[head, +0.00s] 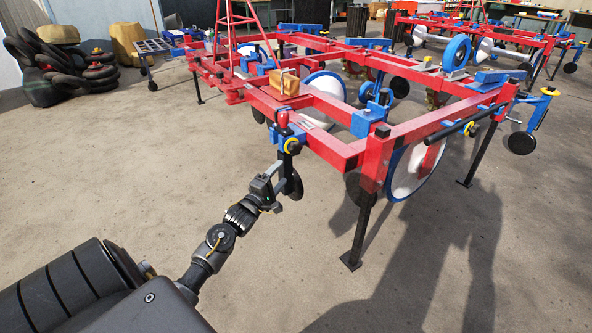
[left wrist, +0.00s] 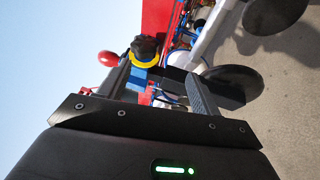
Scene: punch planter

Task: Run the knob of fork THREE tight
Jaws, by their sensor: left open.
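A dark knob with a yellow collar (head: 292,146) sits on a blue fork bracket at the near left corner of the red planter frame (head: 335,150). In the left wrist view the black knob and yellow ring (left wrist: 145,50) lie ahead of the fingers, apart from them. A red ball-topped part (head: 283,118) stands beside the knob and also shows in the left wrist view (left wrist: 108,58). My left gripper (head: 277,182) is open and empty, just below and left of the knob. I cannot read which fork is THREE. My right gripper is out of view.
A black wheel (head: 294,186) hangs right behind my left gripper. A wooden block (head: 284,82) sits on the frame. A black support leg (head: 358,234) stands to the right. Another yellow-topped part (head: 549,91) is at the far right.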

